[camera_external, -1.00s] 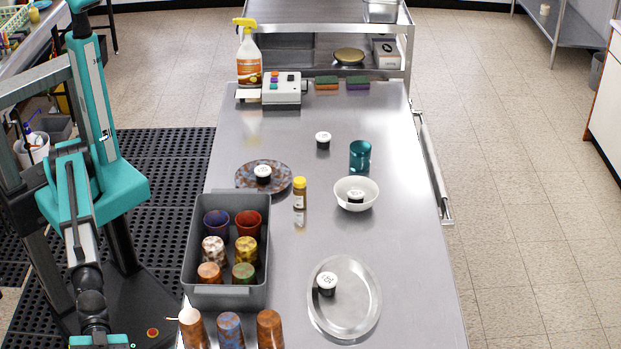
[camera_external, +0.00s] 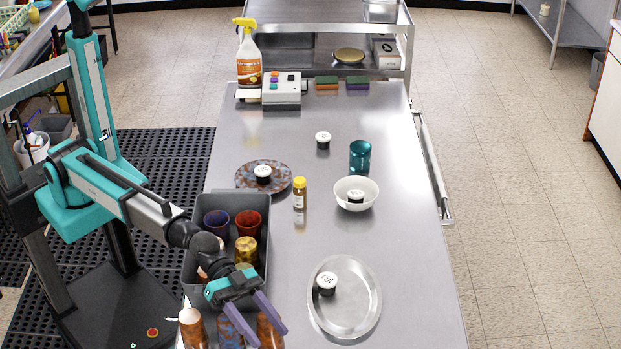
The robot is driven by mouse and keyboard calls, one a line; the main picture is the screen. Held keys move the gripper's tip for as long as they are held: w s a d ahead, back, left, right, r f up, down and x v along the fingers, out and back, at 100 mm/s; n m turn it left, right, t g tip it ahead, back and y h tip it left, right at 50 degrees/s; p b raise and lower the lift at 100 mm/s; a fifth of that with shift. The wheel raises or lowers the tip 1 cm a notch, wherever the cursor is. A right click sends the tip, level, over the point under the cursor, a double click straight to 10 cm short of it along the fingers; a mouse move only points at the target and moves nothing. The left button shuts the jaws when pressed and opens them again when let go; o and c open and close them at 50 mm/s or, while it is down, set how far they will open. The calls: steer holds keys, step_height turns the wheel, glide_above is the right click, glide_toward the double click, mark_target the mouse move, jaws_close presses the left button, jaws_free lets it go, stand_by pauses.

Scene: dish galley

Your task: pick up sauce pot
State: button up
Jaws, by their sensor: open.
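Several small black sauce pots with white lids stand on the steel table. One sauce pot (camera_external: 327,284) is on the oval metal tray (camera_external: 362,315). Another sauce pot (camera_external: 355,197) is in the white bowl (camera_external: 369,191). A third sauce pot (camera_external: 263,174) is on the mottled plate (camera_external: 245,180). Another sauce pot (camera_external: 323,140) stands on bare table farther back. My gripper (camera_external: 268,336) is open, its purple fingers over the mottled cups at the front, left of the oval tray. No sauce pot is between the fingers.
A grey bin (camera_external: 188,240) with cups sits at the table's left edge, partly hidden by my arm. A yellow-capped bottle (camera_external: 299,195) and a teal cup (camera_external: 360,156) stand mid-table. The right side is mostly clear.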

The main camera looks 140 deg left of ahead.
steer(key=s+a+n+y, duration=0.1)
steer(key=s+a, duration=0.2)
steer(key=a, duration=0.8)
steer(key=s+a+y, duration=0.1)
steer(key=s+a, duration=0.1)
steer(key=a, duration=1)
step_height(320, 180, up, 2)
steer(key=n+g+y, duration=0.1)
steer(key=n, duration=0.1)
glide_above(339, 185)
steer(key=d, duration=0.2)
steer(key=s+a+f+m+h+b, duration=0.1)
steer(key=s+a+f+m+b, duration=0.1)
steer(key=s+f+m, duration=0.2)
step_height(339, 185, down, 4)
steer(key=s, duration=0.2)
steer(key=shift+s+m+g+b, duration=0.3)
steer(key=shift+s+g+b, duration=0.1)
steer(key=shift+w+f, duration=0.15)
steer(key=p+x, duration=0.1)
steer(key=x, duration=0.6)
steer(key=shift+w, duration=0.1)
steer(key=shift+w+f+p, duration=0.3)
steer(key=shift+w, duration=0.2)
